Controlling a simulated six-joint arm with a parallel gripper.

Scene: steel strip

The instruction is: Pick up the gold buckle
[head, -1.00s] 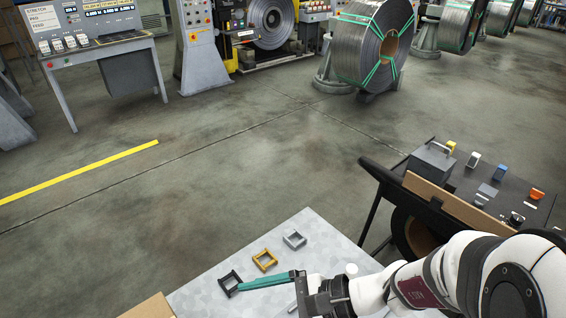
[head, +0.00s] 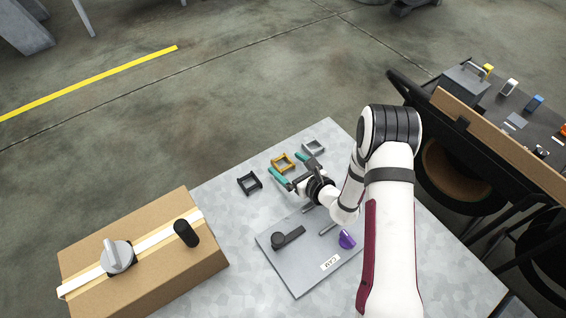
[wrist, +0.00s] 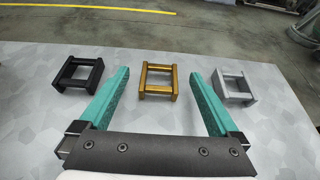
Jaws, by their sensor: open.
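The gold buckle (head: 283,162) lies flat on the grey metal table, between a black buckle (head: 250,183) and a silver buckle (head: 313,147). In the wrist view the gold buckle (wrist: 158,82) sits ahead of my gripper, centred between its two green fingers. My gripper (head: 290,167) is open and empty, with its fingertips spread on either side of the gold buckle's near part. In the wrist view my gripper (wrist: 163,78) has the black buckle (wrist: 78,74) outside its left finger and the silver buckle (wrist: 234,88) outside its right finger. I cannot tell the fingertips' height above the table.
A grey plate (head: 290,271) with a black handle and a purple knob (head: 347,239) lies on the table (head: 222,208). A cardboard box (head: 190,268) with strapping stands at the front left. A black cart (head: 500,165) with small parts stands at the right.

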